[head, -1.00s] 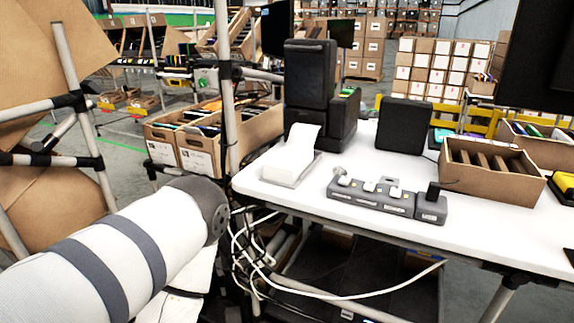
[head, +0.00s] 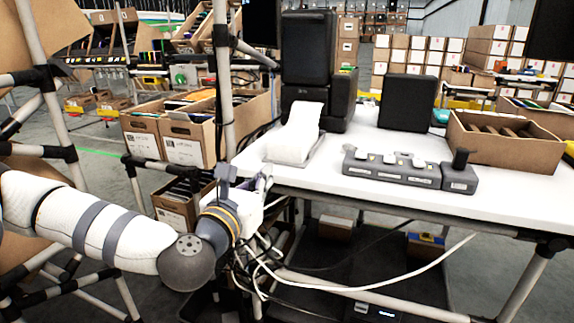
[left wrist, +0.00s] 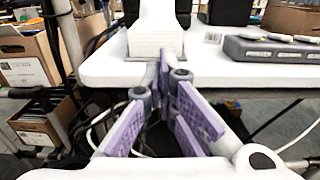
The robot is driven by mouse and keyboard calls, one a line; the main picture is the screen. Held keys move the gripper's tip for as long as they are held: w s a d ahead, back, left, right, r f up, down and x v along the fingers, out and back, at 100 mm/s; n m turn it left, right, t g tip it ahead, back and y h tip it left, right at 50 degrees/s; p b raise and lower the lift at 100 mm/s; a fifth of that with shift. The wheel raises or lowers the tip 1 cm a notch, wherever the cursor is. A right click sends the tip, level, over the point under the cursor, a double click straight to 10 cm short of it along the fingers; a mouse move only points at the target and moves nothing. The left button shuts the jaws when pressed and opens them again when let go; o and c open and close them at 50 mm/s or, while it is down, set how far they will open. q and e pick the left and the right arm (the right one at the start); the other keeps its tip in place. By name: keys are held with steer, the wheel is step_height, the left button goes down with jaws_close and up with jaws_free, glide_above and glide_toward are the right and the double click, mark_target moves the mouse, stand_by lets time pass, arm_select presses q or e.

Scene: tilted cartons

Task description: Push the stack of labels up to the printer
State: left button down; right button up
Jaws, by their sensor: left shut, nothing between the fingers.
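The stack of white labels (head: 293,140) sits on a thin grey base near the table's left end, with a sheet curving up at its back. It shows straight ahead in the left wrist view (left wrist: 155,35). The black printer (head: 309,95) stands just behind it; I cannot tell whether they touch. My left gripper (head: 260,176) is at the table's front left corner, in front of the stack and apart from it. In the left wrist view its purple-padded fingers (left wrist: 165,62) come together at the tips, empty, at the table edge. My right gripper is not in view.
The white table (head: 330,185) holds a grey button strip (head: 390,167), a black box (head: 407,100) and an open carton (head: 505,140) to the right. A grey post (head: 224,90) rises beside the table's left end. White cables (head: 370,287) hang below the edge.

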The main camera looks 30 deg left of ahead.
mark_target(287, 151)
arm_select(q)
steer(key=x, duration=1)
steer(key=shift+w, duration=0.2)
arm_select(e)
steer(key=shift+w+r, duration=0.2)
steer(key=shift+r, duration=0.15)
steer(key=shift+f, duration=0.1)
